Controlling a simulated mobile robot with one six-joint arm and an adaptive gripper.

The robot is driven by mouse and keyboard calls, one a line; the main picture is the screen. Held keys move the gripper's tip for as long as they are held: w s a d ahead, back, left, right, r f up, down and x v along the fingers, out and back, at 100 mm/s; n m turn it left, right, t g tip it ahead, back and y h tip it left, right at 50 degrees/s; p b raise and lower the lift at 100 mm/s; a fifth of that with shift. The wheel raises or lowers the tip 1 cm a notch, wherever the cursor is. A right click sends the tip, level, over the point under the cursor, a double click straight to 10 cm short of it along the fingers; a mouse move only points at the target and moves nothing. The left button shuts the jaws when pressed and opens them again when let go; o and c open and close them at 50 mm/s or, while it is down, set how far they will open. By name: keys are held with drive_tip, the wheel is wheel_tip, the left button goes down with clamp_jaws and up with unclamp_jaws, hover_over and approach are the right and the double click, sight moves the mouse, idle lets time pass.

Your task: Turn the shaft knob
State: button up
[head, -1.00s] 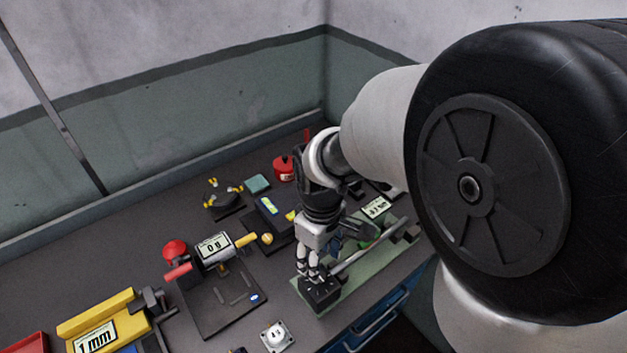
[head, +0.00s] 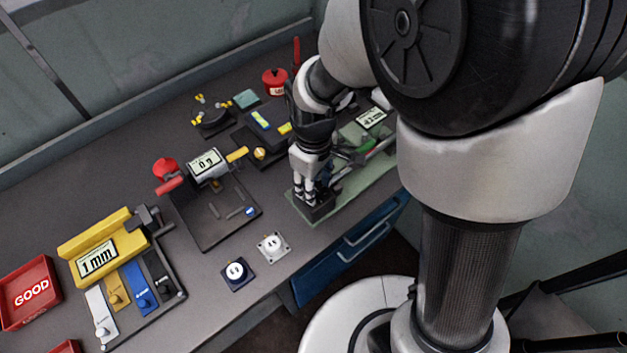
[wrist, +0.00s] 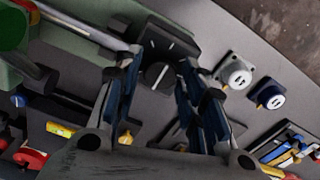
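The shaft knob (wrist: 157,76) is a small round black dial with a pale line. It sits on a black block (wrist: 168,42) with white marks. The same black block (head: 318,211) shows in the head view at the front end of a green base plate (head: 350,190) with a metal shaft. My gripper (head: 312,198) points down over this block, and its fingers hide the knob there. In the wrist view my gripper (wrist: 160,62) has its fingers apart, one on each side of the knob. I cannot tell whether they touch it.
A white socket plate (head: 273,247) and a dark blue one (head: 236,272) lie left of the block. A black tray (head: 215,232) with a 0 g display and a yellow gauge (head: 95,250) stand further left. A red GOOD bin (head: 30,292) is at far left.

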drive_tip(key=c, duration=0.7)
drive_tip(key=shift+m, duration=0.3)
drive_tip(key=m+p, duration=0.1)
drive_tip(key=m, duration=0.3)
drive_tip(key=shift+p, duration=0.3)
drive_tip(key=shift+m+p, duration=0.5)
drive_tip(key=shift+m, duration=1.6)
drive_tip(key=o, duration=1.1)
drive_tip(key=shift+c, duration=0.2)
